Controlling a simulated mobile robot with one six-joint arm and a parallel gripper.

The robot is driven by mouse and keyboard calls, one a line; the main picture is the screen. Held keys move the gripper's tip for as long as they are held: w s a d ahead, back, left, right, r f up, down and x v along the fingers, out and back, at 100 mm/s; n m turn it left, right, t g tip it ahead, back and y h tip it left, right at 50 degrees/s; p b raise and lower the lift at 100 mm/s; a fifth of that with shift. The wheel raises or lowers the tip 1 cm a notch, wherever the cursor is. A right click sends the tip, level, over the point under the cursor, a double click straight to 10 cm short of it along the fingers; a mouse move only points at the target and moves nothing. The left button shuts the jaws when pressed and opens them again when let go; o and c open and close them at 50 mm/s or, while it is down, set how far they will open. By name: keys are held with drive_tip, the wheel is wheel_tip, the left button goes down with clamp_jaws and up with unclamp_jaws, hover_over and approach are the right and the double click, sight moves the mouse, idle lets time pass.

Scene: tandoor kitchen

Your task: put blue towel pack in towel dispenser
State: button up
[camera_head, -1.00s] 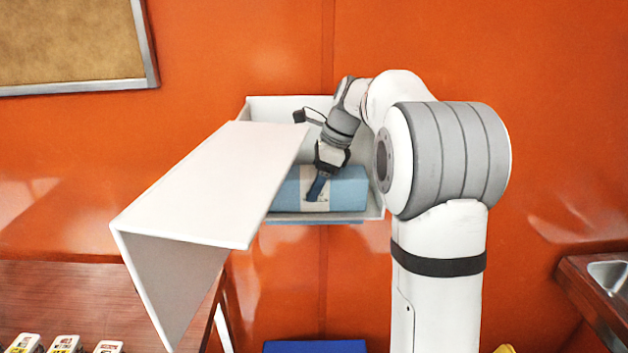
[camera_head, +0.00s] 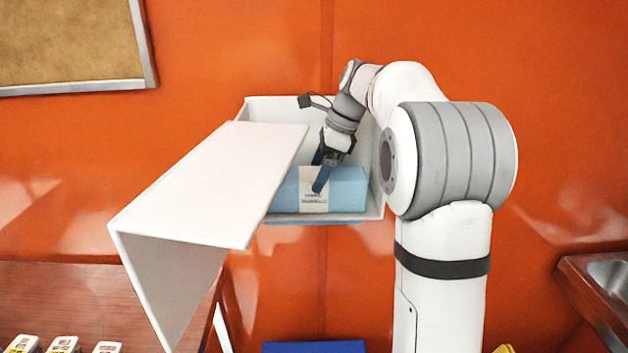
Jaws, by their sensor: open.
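The towel dispenser (camera_head: 374,190) is a white box on the orange wall. Its large white cover (camera_head: 205,185) is swung open toward the left front and hides the left part of the inside. The blue towel pack (camera_head: 347,189), with a pale printed band around it, lies inside on the dispenser's floor. Its left end is hidden behind the cover. My gripper (camera_head: 319,172) is open and empty, just above the pack, its blue fingers pointing down over the band. One finger overlaps the pack's front in the picture; I cannot tell whether it touches.
A brown wooden table (camera_head: 70,300) with several small labelled containers stands at lower left. A counter with a metal sink (camera_head: 610,275) is at right. A blue object (camera_head: 314,347) shows at the bottom edge. A cork board (camera_head: 70,42) hangs at upper left.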

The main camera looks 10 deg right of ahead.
drive_tip(key=v, duration=0.8)
drive_tip(key=shift+s+d+r, duration=0.1)
drive_tip(key=shift+d+r, duration=0.05)
drive_tip(key=shift+r, duration=0.15)
drive_tip(key=s+a+f+n+t+h, duration=0.1)
drive_tip(key=s+f+n, duration=0.5)
drive_tip(key=s, duration=0.3)
drive_tip(key=s+a+f+n+h, duration=0.2)
drive_tip(key=s+f+n, duration=0.3)
drive_tip(key=s, duration=0.5)
drive_tip(key=s+a+f+n+t+h, duration=0.1)
drive_tip(key=s+f+n, duration=0.5)
drive_tip(key=s+n, duration=0.3)
drive_tip(key=shift+s+a+f+t, duration=0.25)
drive_tip(key=shift+s+f+t, duration=0.05)
drive_tip(key=shift+s, duration=0.4)
drive_tip(key=shift+c, duration=0.3)
